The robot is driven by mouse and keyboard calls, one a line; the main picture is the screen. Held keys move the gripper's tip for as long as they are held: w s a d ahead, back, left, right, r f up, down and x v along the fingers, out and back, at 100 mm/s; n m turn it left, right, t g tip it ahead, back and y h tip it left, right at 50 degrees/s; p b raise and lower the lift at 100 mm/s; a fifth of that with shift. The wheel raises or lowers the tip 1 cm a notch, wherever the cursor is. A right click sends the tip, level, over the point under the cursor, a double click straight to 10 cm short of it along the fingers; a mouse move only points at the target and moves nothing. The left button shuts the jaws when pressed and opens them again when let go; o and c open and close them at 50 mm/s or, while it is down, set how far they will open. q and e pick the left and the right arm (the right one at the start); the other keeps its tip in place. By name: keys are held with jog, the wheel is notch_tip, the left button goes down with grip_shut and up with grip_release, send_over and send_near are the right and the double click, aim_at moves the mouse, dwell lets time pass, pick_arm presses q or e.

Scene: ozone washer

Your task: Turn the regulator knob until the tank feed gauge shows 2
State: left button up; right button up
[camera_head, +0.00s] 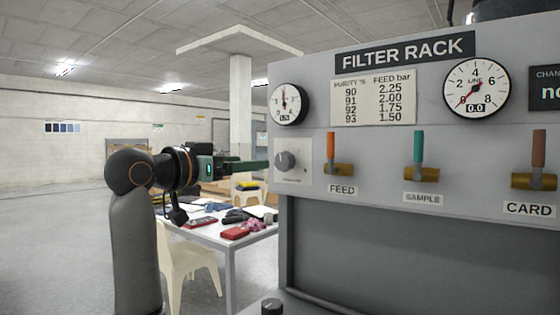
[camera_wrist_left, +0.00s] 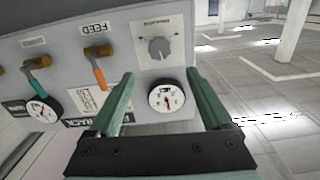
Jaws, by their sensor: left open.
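The regulator knob (camera_head: 286,161) is a grey round knob on a pale plate at the left end of the grey panel. It also shows in the left wrist view (camera_wrist_left: 160,48), ahead of my fingers. The small white gauge (camera_head: 289,103) above the knob has its needle pointing about straight up; its number window is too small to read surely, and so is its label. It also shows in the left wrist view (camera_wrist_left: 167,98). My left gripper (camera_head: 264,164) has green fingers, open and empty, just left of the knob, apparently not touching it. My right gripper is out of view.
The FEED valve (camera_head: 338,169) with an orange lever is right of the knob, then the SAMPLE valve (camera_head: 421,173) and CARD valve. A purity chart (camera_head: 373,102) and a LINE gauge (camera_head: 476,88) are above. A cluttered table (camera_head: 232,243) stands behind at left.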

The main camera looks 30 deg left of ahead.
aim_at(282, 160)
pick_arm(q)
jog(key=w, duration=0.3)
jog(key=w+p, duration=0.1)
jog(key=w, duration=0.2)
jog(key=w+p, duration=0.1)
jog(key=w, duration=0.2)
jog(key=shift+w+d, duration=0.3)
jog(key=shift+d, duration=0.1)
jog(key=shift+w, duration=0.65)
jog(key=shift+c, duration=0.4)
grip_shut()
jog(key=shift+m+p, duration=0.9)
jog(key=shift+p, duration=0.05)
jog(key=shift+d, duration=0.1)
jog(key=shift+o, duration=0.4)
grip_release()
